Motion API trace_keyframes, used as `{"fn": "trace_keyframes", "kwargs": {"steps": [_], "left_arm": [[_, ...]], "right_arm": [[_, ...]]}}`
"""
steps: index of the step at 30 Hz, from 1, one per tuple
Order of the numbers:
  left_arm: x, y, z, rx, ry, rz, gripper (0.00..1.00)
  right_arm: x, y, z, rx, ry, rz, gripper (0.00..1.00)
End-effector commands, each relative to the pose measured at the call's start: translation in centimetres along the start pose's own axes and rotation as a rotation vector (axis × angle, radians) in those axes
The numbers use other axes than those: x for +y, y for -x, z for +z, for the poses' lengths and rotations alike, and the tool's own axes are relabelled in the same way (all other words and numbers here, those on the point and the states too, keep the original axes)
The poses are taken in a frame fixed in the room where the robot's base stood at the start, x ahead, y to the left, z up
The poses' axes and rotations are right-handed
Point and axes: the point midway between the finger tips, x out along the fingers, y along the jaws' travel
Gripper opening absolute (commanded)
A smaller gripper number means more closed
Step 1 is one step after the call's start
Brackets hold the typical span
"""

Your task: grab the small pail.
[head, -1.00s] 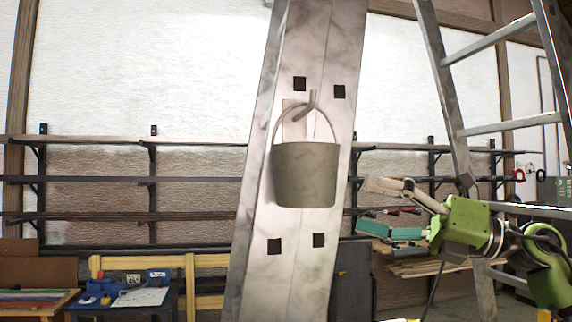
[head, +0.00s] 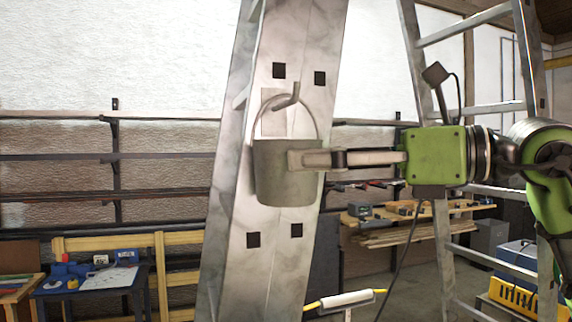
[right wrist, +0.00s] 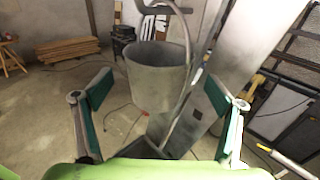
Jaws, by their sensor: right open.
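The small grey pail (head: 270,180) hangs upright by its wire handle from a hook (head: 288,100) on a tall, leaning, grey stained board (head: 290,40). My right gripper (head: 296,158) comes in from the right, its fingers overlapping the pail's upper right side in the head view. In the right wrist view the pail (right wrist: 158,78) appears between the two spread, green-padded fingers of the gripper (right wrist: 168,88), with gaps on both sides. The gripper is open and holds nothing. Whether a finger touches the pail I cannot tell. My left gripper is out of view.
A metal ladder (head: 440,250) stands at the right, behind my right arm. Wall racks (head: 60,157), a small blue table (head: 90,287) and a yellow wooden frame (head: 160,270) stand at the left. A paint roller (head: 345,299) shows low in front.

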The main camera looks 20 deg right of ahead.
Motion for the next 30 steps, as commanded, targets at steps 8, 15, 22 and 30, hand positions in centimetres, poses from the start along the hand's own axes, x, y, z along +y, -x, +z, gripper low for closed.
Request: {"fn": "trace_keyframes", "kwargs": {"steps": [8, 15, 22, 30], "left_arm": [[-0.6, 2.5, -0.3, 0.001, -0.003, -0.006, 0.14], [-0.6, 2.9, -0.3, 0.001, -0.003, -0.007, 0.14], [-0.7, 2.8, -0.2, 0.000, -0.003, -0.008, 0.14], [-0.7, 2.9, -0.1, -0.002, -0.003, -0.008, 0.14]], "right_arm": [[0.4, -3.4, 0.3, 0.003, -0.001, 0.004, 0.87], [0.3, -5.3, 0.0, -0.001, 0.000, 0.001, 0.87], [0.3, -5.3, -0.1, -0.001, 0.000, 0.000, 0.74], [0.3, -5.3, 0.0, -0.002, 0.000, 0.000, 0.42]]}}
